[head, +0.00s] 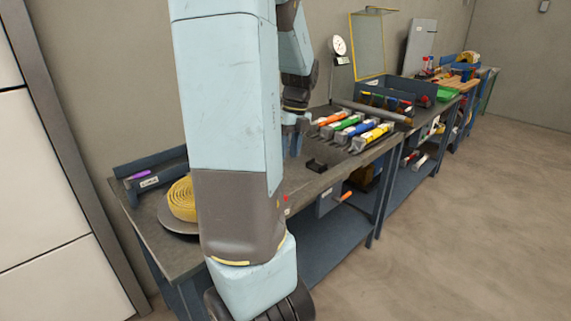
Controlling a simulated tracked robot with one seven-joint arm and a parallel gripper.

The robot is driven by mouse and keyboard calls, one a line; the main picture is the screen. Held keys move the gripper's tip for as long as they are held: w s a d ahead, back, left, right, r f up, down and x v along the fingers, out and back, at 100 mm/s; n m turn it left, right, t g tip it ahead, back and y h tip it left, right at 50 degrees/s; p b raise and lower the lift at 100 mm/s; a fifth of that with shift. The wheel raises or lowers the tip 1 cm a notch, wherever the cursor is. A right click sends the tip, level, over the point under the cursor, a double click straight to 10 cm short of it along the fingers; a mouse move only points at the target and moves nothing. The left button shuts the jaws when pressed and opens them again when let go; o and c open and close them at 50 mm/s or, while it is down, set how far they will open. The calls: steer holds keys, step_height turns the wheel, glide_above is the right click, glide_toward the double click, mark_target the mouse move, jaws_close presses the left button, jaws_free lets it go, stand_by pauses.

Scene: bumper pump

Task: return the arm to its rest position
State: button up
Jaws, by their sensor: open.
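My arm, pale blue and dark grey, fills the left middle of the head view and hides part of the workbench (330,190). My gripper (294,143) shows partly behind the arm, fingers pointing down over the bench top. It is open and I see nothing between its fingers. It is left of a holder with several coloured bars, orange (330,118), green (345,128), blue (358,130) and yellow (371,137). It appears apart from them.
A small black bracket (316,166) lies near the bench's front edge. A coiled yellow hose (182,199) sits at the left end. A dial gauge (339,46) and a yellow-framed panel (368,45) stand behind. The floor (460,220) at right is clear.

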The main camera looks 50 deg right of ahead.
steer(key=shift+d+r, duration=0.1)
steer(key=shift+r, duration=0.4)
steer(key=w+a+r+n+t, duration=0.1)
steer(key=w+a+r+n, duration=0.25)
steer(key=a+n, duration=0.65)
steer(key=w+a+r+n+t, duration=0.1)
steer(key=w+a+r+n, duration=0.25)
steer(key=a+n, duration=0.6)
steer(key=s+a+r+n+t+h, duration=0.1)
steer(key=s+a+n, duration=0.1)
steer(key=a+n, duration=0.7)
steer(key=s+a+r+n+t+h, duration=0.1)
steer(key=s+a+n+t, duration=0.1)
steer(key=a+n, duration=0.7)
steer(key=shift+s+r+n, duration=0.25)
steer(key=shift+r+n, duration=0.1)
steer(key=shift+r, duration=0.05)
